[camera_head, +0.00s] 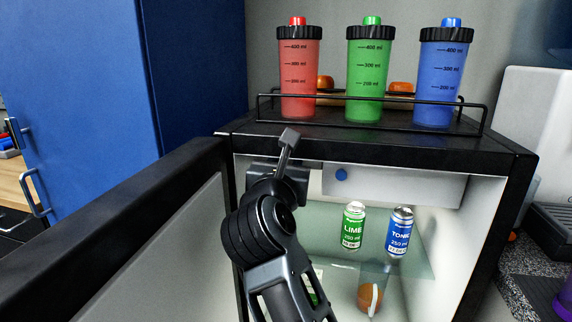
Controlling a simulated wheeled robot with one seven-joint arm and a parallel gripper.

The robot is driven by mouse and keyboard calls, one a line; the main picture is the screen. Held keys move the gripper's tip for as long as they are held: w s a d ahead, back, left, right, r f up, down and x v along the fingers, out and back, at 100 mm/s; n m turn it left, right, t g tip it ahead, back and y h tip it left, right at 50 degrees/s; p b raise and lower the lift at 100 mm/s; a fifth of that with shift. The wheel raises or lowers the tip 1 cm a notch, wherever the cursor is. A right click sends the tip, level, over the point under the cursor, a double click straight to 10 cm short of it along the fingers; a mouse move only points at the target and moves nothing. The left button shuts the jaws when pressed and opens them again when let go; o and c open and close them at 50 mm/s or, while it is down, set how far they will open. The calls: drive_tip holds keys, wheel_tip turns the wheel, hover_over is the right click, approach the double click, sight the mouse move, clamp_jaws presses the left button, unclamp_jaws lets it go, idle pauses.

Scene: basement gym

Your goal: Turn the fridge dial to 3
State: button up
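A small black fridge (380,150) stands with its door (120,235) open to the left. Under its top inside is a pale housing (410,185) with a small round blue spot (341,175) on its front. I cannot tell whether this spot is the dial or part of it, and no numbers are readable. My gripper (289,138) is at the fridge's upper front, left of the blue spot and apart from it in the picture. One narrow finger shape points up across the top front edge. Whether the fingers are open or shut does not show, and my arm hides the fridge's left inside.
On the fridge top, a black-railed tray (470,128) holds red (299,75), green (368,80) and blue (442,80) shaker bottles, with orange items behind. A glass shelf inside holds a green LIME can (353,225) and a blue TONIC can (399,231). A blue cabinet (195,60) stands left.

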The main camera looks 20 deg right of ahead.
drive_tip(key=shift+m, duration=0.5)
drive_tip(key=o, duration=1)
drive_tip(key=shift+o, duration=0.2)
drive_tip(key=v, duration=0.7)
drive_tip(key=shift+s+a, duration=0.2)
drive_tip(key=shift+s, duration=0.15)
drive_tip(key=shift+f, duration=0.1)
